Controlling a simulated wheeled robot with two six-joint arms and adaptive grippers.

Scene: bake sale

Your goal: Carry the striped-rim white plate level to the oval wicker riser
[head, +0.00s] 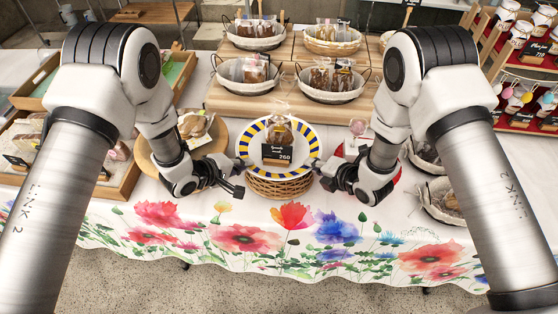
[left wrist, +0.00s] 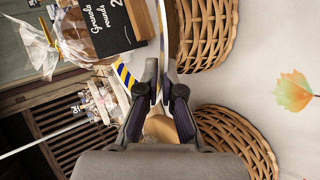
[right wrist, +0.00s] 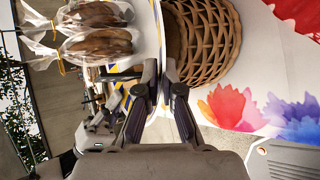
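The striped-rim white plate (head: 308,134), with blue and yellow stripes, is at the middle of the table, right above a wicker riser (head: 280,188). I cannot tell whether they touch. A bagged bake and a black price sign (head: 278,155) are on the plate. My left gripper (head: 241,168) is at the plate's left rim; the left wrist view shows its fingers close together on the rim, seen edge-on. My right gripper (head: 317,167) is at the right rim, its fingers likewise close about the edge in the right wrist view. The plate looks about level.
A round wooden board (head: 148,160) with a bagged bake stands left of the plate. A red round stand (head: 397,176) is to the right, partly behind my right arm. A wooden step (head: 225,98) with baskets is behind. The flowered cloth in front is clear.

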